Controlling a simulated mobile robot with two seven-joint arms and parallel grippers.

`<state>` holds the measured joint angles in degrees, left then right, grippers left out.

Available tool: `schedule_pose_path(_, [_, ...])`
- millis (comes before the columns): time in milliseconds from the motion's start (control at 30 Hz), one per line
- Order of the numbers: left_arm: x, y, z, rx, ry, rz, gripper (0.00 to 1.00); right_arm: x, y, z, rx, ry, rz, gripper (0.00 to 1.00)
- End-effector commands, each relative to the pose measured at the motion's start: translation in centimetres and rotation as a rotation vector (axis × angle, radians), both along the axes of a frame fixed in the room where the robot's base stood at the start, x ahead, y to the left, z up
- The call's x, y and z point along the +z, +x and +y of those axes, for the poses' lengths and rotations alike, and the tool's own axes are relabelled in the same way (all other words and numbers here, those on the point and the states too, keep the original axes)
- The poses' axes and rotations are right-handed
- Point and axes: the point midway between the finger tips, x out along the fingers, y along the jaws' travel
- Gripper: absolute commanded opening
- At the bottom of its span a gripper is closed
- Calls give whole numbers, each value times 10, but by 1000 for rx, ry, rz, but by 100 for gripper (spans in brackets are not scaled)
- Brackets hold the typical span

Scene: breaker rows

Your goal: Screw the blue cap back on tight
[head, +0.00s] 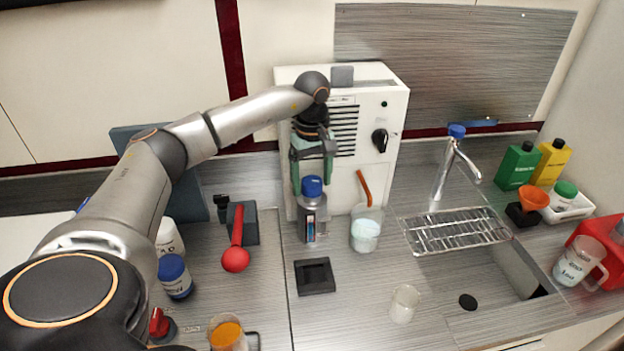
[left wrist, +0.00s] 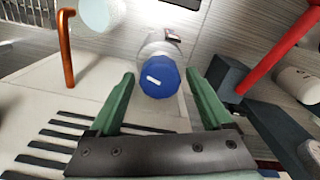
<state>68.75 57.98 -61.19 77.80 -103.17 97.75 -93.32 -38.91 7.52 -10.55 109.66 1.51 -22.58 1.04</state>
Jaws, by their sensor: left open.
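The blue cap (head: 312,186) sits on top of a clear bottle (head: 311,222) with a label, which stands upright in front of the white machine. In the left wrist view the cap (left wrist: 159,80) has a small white mark on its top. My left gripper (head: 312,181) comes down from above with green fingers on either side of the cap. In the left wrist view the open fingers (left wrist: 160,75) show a gap on both sides of the cap. How far the cap is threaded cannot be told. My right gripper is not in view.
The white machine (head: 368,130) stands right behind the bottle. A beaker with an orange rod (head: 365,232) is close on the right. A red-handled lever (head: 236,258) is on the left. A black square holder (head: 315,276) lies in front. The sink (head: 500,290) is at the right.

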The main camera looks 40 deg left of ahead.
Motion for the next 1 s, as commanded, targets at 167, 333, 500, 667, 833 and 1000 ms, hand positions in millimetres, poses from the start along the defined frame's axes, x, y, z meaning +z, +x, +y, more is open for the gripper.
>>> schedule_pose_path(167, [-1,0,0,241,1,2,83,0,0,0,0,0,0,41])
schedule_pose_path(333, [0,0,0,473,0,1,83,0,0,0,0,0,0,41])
schedule_pose_path(500, [0,0,0,703,0,0,83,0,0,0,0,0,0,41])
schedule_pose_path(667, [0,0,0,920,0,0,83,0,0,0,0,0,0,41])
schedule_pose_path(833, [-1,0,0,1151,0,1,83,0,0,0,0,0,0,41])
schedule_pose_path(1000, [0,0,0,1370,1,1,83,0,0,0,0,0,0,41])
